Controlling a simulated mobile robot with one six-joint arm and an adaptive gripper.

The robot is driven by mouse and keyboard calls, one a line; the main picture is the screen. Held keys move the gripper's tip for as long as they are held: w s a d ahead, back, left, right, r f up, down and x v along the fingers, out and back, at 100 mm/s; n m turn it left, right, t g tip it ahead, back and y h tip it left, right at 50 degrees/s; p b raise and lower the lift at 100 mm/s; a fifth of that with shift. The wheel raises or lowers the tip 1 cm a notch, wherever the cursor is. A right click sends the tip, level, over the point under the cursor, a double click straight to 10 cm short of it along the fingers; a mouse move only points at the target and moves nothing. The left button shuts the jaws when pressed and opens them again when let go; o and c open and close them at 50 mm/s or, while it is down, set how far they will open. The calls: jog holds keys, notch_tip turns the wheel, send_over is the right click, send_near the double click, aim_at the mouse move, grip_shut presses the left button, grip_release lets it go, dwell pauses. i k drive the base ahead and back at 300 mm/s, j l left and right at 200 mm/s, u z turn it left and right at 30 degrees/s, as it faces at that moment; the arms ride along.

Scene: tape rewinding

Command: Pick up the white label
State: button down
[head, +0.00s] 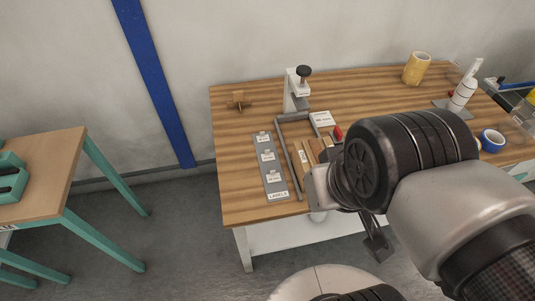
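A grey strip marked "LABELS" (278,196) lies near the left front of the wooden table. Three small pale labels sit along it: a far one (263,137), a middle one (268,157) and a near one (274,178). Their print is too small to read, so I cannot tell which is the white label. My gripper (375,245) shows only as a dark part below my wrist, at the table's front edge, right of the strip and apart from it. My wrist hides most of it, and whether it is open or shut is not visible.
A dark frame (282,150) stands right of the strip, with a clamp post (296,92) behind it. A white block (322,118) is beside it. A yellow roll (417,68), white bottle (463,95) and blue tape (492,140) are at right. The back middle of the table is clear.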

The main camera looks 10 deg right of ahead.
aim_at(273, 176)
jog(key=i+l+u, duration=0.2)
jog(key=u, duration=0.2)
jog(key=i+l+u, duration=0.15)
jog(key=l+u, duration=0.2)
jog(key=i+l+u, duration=0.1)
jog(key=l+u, duration=0.15)
jog(key=u, duration=0.15)
